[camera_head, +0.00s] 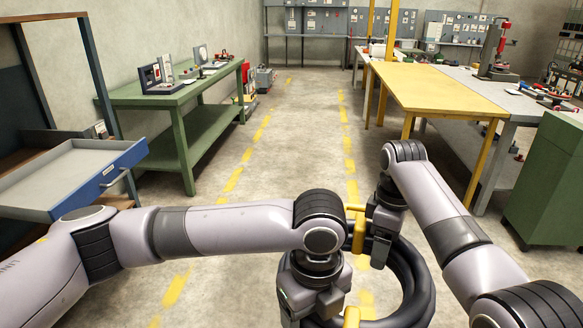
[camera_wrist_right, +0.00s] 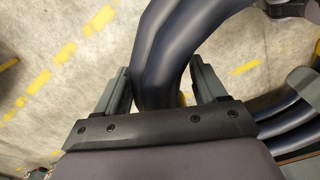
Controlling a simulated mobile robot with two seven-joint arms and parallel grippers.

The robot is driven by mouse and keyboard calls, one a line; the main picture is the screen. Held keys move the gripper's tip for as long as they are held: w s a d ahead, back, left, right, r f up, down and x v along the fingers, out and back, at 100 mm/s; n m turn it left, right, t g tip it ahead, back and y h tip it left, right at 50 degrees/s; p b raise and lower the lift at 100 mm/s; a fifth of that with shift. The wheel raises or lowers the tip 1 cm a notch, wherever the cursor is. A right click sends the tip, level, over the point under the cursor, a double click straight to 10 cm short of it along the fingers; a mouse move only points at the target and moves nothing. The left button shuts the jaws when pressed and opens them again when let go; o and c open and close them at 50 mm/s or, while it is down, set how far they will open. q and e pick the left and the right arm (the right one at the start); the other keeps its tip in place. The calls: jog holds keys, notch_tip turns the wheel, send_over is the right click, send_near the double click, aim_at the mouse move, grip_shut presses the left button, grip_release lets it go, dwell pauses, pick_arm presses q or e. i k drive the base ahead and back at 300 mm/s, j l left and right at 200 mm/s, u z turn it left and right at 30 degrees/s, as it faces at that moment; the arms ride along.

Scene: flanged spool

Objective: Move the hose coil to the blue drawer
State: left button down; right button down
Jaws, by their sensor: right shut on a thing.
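The hose coil (camera_head: 420,288) is a thick dark ring with yellow bands, held off the floor in front of me. My right gripper (camera_head: 373,252) is at its far side; in the right wrist view its two fingers (camera_wrist_right: 163,88) stand either side of the dark hose (camera_wrist_right: 172,45), shut on it. My left gripper (camera_head: 318,305) is at the coil's near left side, pointing down; its fingertips are hidden, so I cannot tell its grip. The blue drawer (camera_head: 125,163) is pulled out at the left, its grey inside (camera_head: 65,172) empty where visible.
A green workbench (camera_head: 170,98) with small items stands behind the drawer. A yellow-topped table (camera_head: 432,88), a grey bench and a green cabinet (camera_head: 548,185) stand on the right. The floor aisle (camera_head: 295,120) with yellow dashed lines is clear ahead.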

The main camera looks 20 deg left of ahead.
aim_at(67, 177)
jog(key=i+j+u, duration=0.1)
jog(key=i+u, duration=0.2)
jog(key=i, duration=0.15)
jog(key=i+u, duration=0.35)
jog(key=i+j+u, duration=0.25)
jog(key=i+u, duration=0.15)
jog(key=i, duration=0.15)
jog(key=i+j+u, duration=0.1)
jog(key=i+u, duration=0.3)
jog(key=i, duration=0.15)
jog(key=i+l+u, duration=0.1)
jog(key=i+u, duration=0.3)
jog(key=i, duration=0.15)
jog(key=i+l+u, duration=0.4)
jog(key=i, duration=0.15)
jog(key=i+u, duration=0.35)
jog(key=i+l, duration=0.05)
